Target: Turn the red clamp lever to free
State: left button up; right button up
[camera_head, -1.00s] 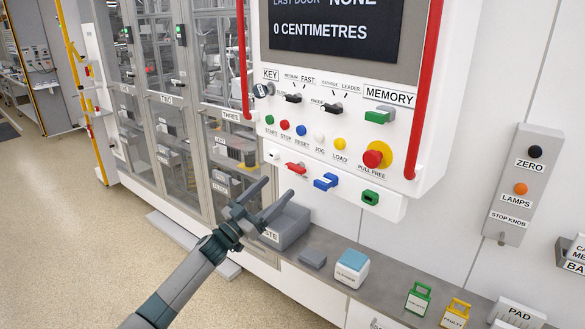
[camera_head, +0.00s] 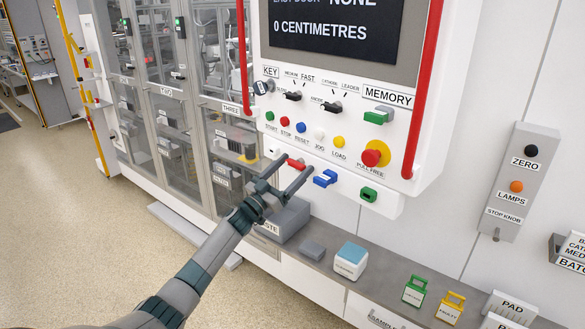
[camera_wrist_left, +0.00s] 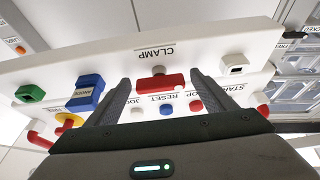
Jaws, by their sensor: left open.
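The red clamp lever (camera_head: 296,164) sits on the lower ledge of the white control panel. It also shows in the left wrist view (camera_wrist_left: 158,83), upside down under the CLAMP label, between the two fingers. My left gripper (camera_head: 290,174) is open, its fingertips just below and in front of the lever. In the left wrist view the fingers (camera_wrist_left: 160,88) stand on either side of the lever, with gaps visible. Whether they touch it cannot be told. My right gripper is not in view.
A blue knob (camera_head: 325,178) and a green socket (camera_head: 368,194) are right of the lever. Coloured buttons and a red stop knob (camera_head: 375,154) are above. A red rail (camera_head: 424,90) edges the panel. A grey waste bin (camera_head: 285,222) stands on the shelf below.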

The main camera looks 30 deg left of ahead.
pick_arm(q)
jog(key=c, duration=1.1)
